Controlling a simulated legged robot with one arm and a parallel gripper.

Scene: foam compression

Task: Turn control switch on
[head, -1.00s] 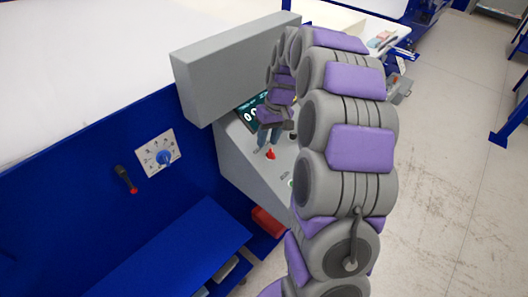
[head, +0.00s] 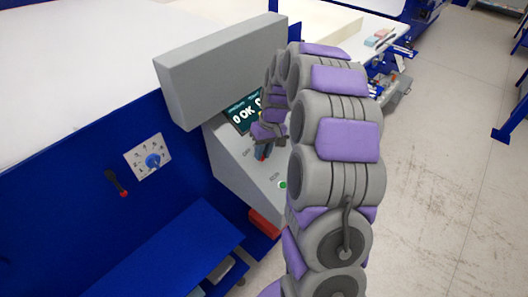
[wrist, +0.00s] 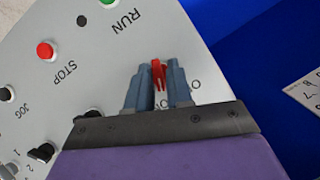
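The control switch is a small red lever on the sloped grey control panel (head: 228,160). In the wrist view the red switch (wrist: 158,74) stands between the two blue-grey fingers of my gripper (wrist: 159,82). The fingers close in on it from both sides, and little gap shows. Printed letters beside it are mostly covered by the fingers. In the head view my gripper (head: 262,148) is down at the panel below the display (head: 243,114). Only a bit of red shows under the fingertips there.
The panel also carries a red STOP button (wrist: 45,50), a green RUN button (wrist: 108,2) and black knobs (wrist: 41,152). A grey housing (head: 222,68) overhangs the panel. A dial plate (head: 148,157) and a black-handled lever (head: 117,183) sit on the blue side wall.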

